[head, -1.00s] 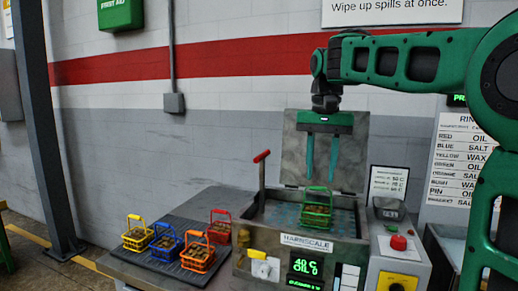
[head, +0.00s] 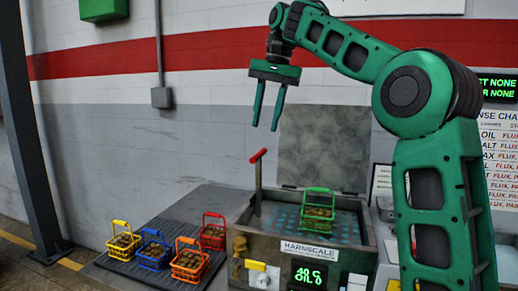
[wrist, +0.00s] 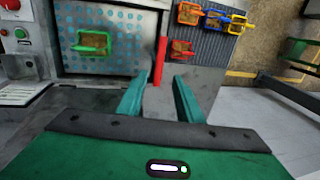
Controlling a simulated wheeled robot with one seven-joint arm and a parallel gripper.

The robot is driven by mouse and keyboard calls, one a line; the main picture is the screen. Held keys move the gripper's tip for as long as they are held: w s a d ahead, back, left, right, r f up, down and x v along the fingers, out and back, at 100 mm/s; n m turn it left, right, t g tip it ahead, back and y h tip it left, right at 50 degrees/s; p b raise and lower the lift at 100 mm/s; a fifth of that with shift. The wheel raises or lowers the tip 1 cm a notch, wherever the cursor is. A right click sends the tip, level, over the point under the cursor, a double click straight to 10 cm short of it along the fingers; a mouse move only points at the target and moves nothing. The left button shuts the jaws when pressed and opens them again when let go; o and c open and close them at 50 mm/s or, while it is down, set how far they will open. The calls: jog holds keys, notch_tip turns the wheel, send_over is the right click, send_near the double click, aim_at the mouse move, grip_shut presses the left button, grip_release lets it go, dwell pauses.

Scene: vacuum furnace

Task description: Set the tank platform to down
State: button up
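The tank (head: 305,248), labelled HARNSCALE, stands open with its grey lid raised behind it. Its perforated blue-dotted platform (head: 345,222) shows inside, with a green basket (head: 318,205) of brown pieces on it. A lever with a red T-handle (head: 258,156) stands upright at the tank's left side. My gripper (head: 265,128) is open and empty, pointing down, above the red handle and apart from it. In the wrist view the red lever (wrist: 160,60) appears just beyond and between the two teal fingertips (wrist: 159,82).
Yellow (head: 124,240), blue (head: 153,252), orange (head: 189,262) and red (head: 213,233) baskets stand on a ribbed dark mat left of the tank. The tank front has a green display (head: 309,276) reading 40 C OIL. The wall is behind.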

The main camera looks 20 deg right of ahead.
aim_at(260, 152)
jog(key=f, duration=0.5)
jog(key=w+a+f, duration=0.1)
jog(key=f, duration=0.2)
jog(key=shift+a, duration=0.1)
jog(key=shift+a, duration=0.1)
grip_shut()
